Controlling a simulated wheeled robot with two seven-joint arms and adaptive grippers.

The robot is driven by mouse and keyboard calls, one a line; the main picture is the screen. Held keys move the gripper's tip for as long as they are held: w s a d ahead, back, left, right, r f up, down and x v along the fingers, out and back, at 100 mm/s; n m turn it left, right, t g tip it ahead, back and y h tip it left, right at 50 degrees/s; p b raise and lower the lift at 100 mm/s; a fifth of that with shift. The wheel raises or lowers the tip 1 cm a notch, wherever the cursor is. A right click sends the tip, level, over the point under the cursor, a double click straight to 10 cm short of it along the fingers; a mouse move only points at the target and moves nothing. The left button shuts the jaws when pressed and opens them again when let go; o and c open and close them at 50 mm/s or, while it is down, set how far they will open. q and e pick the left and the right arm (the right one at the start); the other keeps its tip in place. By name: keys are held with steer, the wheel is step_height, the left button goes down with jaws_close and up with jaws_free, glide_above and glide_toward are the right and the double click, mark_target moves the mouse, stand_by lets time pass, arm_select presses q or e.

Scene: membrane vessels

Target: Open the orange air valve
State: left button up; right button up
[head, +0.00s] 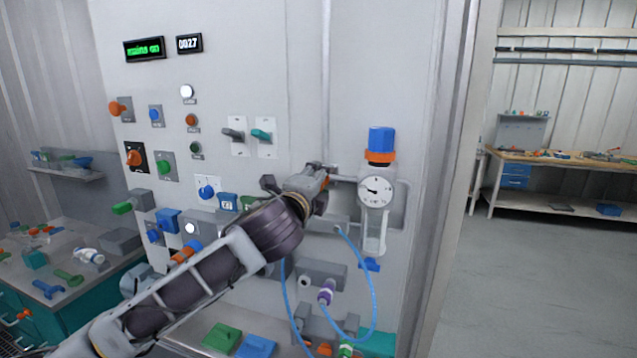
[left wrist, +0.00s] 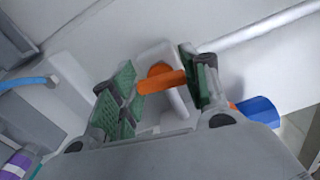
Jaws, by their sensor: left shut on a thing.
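The orange air valve's handle (left wrist: 165,81) shows in the left wrist view as an orange lever on a pale fitting at the panel. My left gripper (left wrist: 160,88) is shut on this handle, between its green-padded fingers. In the head view my left gripper (head: 312,181) is at the panel, just left of the pressure gauge (head: 376,191). There it hides most of the valve. My right gripper is in neither view.
A blue-topped regulator (head: 381,140) with an orange collar stands above the gauge. A blue hose (head: 373,285) loops below the gripper. Switches and knobs crowd the panel (head: 270,75) to the left. Open floor (head: 540,270) lies at right.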

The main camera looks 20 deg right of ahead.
arm_select(q)
steer(key=o, duration=1)
steer(key=shift+s, duration=0.1)
steer(key=shift+v, duration=5.9)
steer(key=shift+a+f, duration=0.1)
steer(key=shift+a, duration=0.05)
